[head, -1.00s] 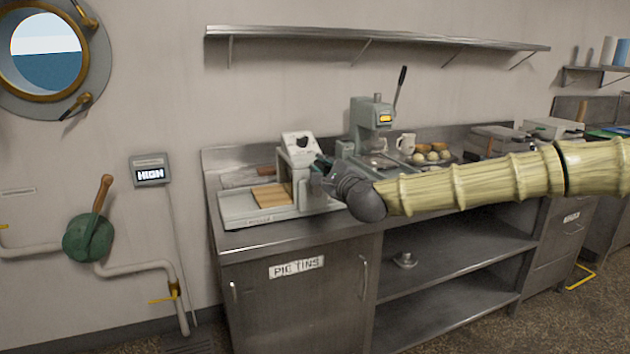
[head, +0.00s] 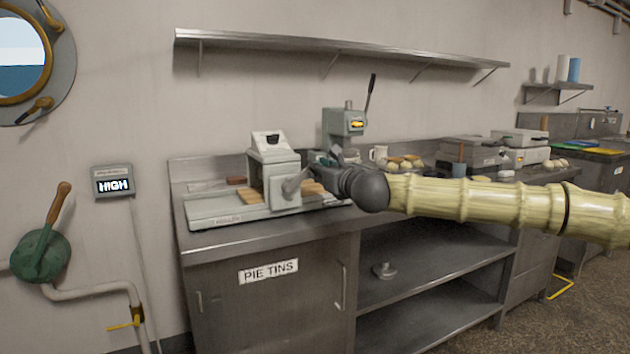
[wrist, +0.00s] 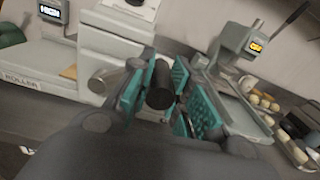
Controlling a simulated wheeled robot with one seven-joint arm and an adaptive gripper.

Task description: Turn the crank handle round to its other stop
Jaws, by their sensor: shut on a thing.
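The dough roller (head: 275,165) is a pale grey machine on the steel counter, marked ROLLER in the wrist view (wrist: 25,82). Its crank arm (head: 296,183) slants up to the right from the roller's front. My gripper (head: 324,162) is at the crank's outer end, right of the roller housing. In the wrist view, the dark round crank grip (wrist: 160,88) sits between the teal finger pads of my gripper (wrist: 156,92), which is shut on it. The grip is mostly hidden in the head view. Tan slabs (head: 251,197) lie on the roller's bed on both sides of the housing.
A grey press (head: 343,123) with a raised lever and an amber display stands behind my gripper. Buns and a mug (head: 378,153) are to its right. A wall shelf (head: 330,46) hangs above. A HIGH display (head: 113,184) is on the wall at left.

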